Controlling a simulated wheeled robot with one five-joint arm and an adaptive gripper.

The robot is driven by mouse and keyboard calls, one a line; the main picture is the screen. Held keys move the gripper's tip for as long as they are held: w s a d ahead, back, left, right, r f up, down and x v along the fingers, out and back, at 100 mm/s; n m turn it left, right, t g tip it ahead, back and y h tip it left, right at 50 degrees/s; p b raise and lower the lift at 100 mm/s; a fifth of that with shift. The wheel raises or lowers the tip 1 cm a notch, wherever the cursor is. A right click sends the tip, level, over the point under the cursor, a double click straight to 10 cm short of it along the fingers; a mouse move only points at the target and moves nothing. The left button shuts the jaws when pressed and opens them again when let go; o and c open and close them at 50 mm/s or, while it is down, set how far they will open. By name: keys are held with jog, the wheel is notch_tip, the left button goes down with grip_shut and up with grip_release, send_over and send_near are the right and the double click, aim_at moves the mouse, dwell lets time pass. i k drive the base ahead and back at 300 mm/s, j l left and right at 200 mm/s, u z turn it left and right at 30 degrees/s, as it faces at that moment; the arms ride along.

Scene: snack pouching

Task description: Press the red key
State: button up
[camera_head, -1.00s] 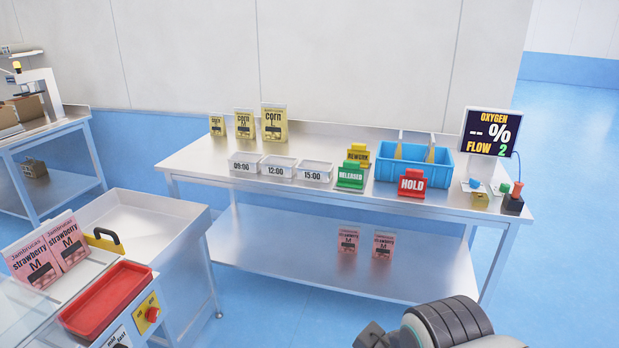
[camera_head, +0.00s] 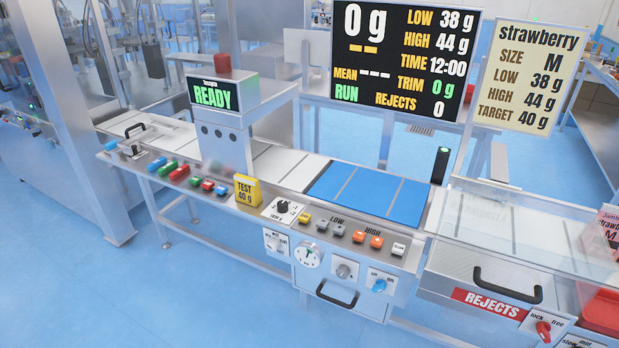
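A row of small coloured keys or blocks lies along the front ledge at left. A red one (camera_head: 179,172) sits beside a green one (camera_head: 167,167) and a blue one (camera_head: 157,163). Smaller red pieces (camera_head: 208,185) lie further right in that row. The front panel has a yellow key (camera_head: 304,218), grey keys (camera_head: 322,224), orange-red keys (camera_head: 359,236) and a white key (camera_head: 398,248). I cannot tell which is the task's red key. My gripper is not in view.
A yellow TEST 40 g block (camera_head: 247,190) stands by a black dial (camera_head: 282,207). A big screen (camera_head: 400,60) reads 0 g, RUN. Lower right are a REJECTS drawer (camera_head: 490,304) and a red lock knob (camera_head: 543,329). The blue floor (camera_head: 110,285) in front is clear.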

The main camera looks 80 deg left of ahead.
aim_at(208, 184)
jog(key=u, duration=3.25)
